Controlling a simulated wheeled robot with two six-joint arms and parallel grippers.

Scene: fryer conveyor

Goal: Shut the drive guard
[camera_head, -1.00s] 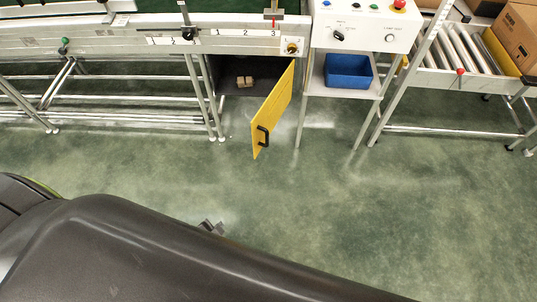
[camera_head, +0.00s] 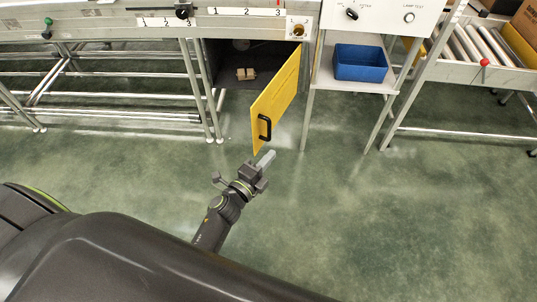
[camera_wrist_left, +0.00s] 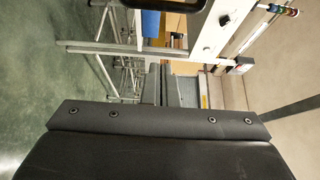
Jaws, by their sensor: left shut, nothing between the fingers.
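The drive guard, a yellow door panel (camera_head: 278,95), stands open, swung out from the right side of a dark compartment (camera_head: 235,85) under the conveyor. Its black handle (camera_head: 264,128) is on the face near the free edge. My left gripper (camera_head: 268,159) is shut and empty. In the head view its fingertips appear just below the handle and the panel's lower corner, with a small gap in the picture; the distance in depth is unclear. In the left wrist view a dark body part of mine fills the lower half. My right gripper is not in view.
Small tan blocks (camera_head: 246,73) lie inside the compartment. A blue bin (camera_head: 360,62) sits on a shelf right of the guard, with a metal leg (camera_head: 305,120) below. A roller conveyor (camera_head: 480,45) stands at the right. The green floor (camera_head: 400,210) in front is clear.

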